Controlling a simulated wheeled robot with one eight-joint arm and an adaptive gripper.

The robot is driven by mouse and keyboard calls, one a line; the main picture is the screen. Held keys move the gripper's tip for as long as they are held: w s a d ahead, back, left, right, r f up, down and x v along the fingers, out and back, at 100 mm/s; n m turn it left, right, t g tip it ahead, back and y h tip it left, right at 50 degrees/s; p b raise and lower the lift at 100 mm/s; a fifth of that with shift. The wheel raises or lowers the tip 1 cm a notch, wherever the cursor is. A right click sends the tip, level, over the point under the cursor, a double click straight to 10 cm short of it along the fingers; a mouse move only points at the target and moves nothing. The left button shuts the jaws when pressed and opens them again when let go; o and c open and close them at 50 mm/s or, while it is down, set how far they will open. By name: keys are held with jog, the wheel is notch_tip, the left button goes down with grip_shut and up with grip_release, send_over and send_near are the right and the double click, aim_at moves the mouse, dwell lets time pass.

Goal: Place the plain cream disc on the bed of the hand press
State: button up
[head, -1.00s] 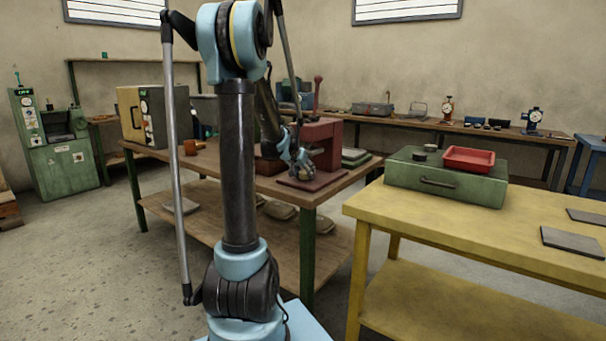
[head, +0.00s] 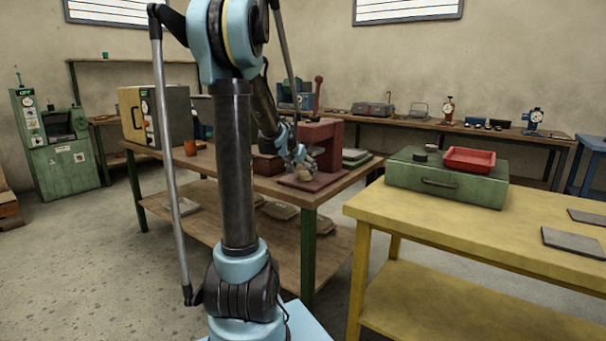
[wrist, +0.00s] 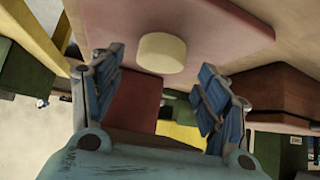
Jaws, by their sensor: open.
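The plain cream disc (wrist: 161,52) rests on the flat red bed (wrist: 225,30) of the hand press in the wrist view. In the head view the disc (head: 304,173) shows small below my gripper, on the bed (head: 325,184) in front of the red press frame (head: 324,140). My gripper (wrist: 160,80) is open and empty. Its blue fingers are spread on either side in the wrist view, and the disc lies beyond the fingertips, apart from them. In the head view my gripper (head: 299,156) is just above the bed, partly hiding the press.
A yellow table (head: 440,225) at right holds a green case (head: 445,182) with a red tray (head: 475,160).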

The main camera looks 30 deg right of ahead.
jog(key=v, duration=0.9)
jog(key=s+a+f+n+y, duration=0.1)
jog(key=s+a+f+n, duration=0.1)
jog(key=a, duration=0.5)
jog(key=s+a+f+n+y, duration=0.1)
jog(key=s+a, duration=0.2)
jog(key=a, duration=0.5)
jog(key=s+a+f+n+g+y, duration=0.1)
jog(key=s+a+f+n+y, duration=0.1)
jog(key=s+a+f+n, duration=0.2)
jog(key=s+a+f+n+g+y, duration=0.1)
jog(key=s+a+f+n+y, duration=0.2)
jog(key=s+a+f, duration=0.8)
jog(key=s+a+n, duration=0.1)
jog(key=s+a, duration=0.5)
jog(key=a, duration=0.2)
jog(key=shift+s+a+g, duration=0.25)
jog(key=shift+a+g, duration=0.05)
jog(key=shift+g, duration=0.1)
